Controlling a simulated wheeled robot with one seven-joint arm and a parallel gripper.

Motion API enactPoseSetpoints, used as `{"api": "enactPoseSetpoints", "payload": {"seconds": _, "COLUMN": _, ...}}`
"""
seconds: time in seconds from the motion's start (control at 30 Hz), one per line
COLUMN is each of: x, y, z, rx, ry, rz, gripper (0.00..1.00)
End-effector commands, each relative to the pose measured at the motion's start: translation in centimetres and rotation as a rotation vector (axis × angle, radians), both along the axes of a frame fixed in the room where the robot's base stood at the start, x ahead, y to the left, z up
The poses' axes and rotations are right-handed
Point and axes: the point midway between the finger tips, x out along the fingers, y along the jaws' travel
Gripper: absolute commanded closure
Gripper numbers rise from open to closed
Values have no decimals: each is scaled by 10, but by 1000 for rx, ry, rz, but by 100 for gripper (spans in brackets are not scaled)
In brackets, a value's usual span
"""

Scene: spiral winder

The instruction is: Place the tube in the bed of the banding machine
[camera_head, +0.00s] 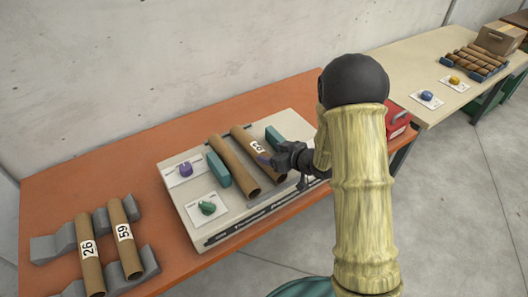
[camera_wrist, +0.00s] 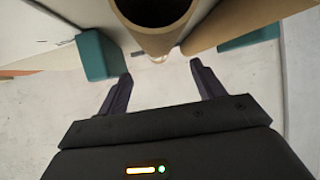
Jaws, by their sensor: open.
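The banding machine (camera_head: 237,205) is a pale, flat-topped unit with a teal block (camera_head: 218,169) at left and another (camera_head: 275,139) at right. Two brown tubes lie side by side between the blocks: a plain one (camera_head: 233,166) and one with a white number label (camera_head: 249,136), its digits hard to read. My gripper (camera_head: 266,160) is at the labelled tube's right side, near the label. In the wrist view my gripper (camera_wrist: 160,82) is open, with a hollow tube end (camera_wrist: 157,42) just beyond and between the fingertips. I cannot tell whether they touch.
Tubes marked 26 (camera_head: 91,270) and 59 (camera_head: 126,250) rest on grey cradles (camera_head: 50,248) at left. A purple knob (camera_head: 186,169) and a green knob (camera_head: 208,207) sit on the machine. A red box (camera_head: 396,119) stands right. Orange table (camera_head: 150,145) is clear behind.

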Motion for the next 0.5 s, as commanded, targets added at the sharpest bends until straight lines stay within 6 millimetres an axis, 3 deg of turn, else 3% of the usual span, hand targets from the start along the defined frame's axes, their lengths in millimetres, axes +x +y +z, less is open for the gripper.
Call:
{"api": "enactPoseSetpoints", "payload": {"seconds": 0.23, "x": -27, "y": -28, "z": 21, "rx": 1, "ry": -1, "rz": -2, "gripper": 32}}
{"api": "enactPoseSetpoints", "payload": {"seconds": 0.5, "x": -34, "y": -34, "z": 26, "rx": 0, "ry": 0, "rz": 0, "gripper": 32}}
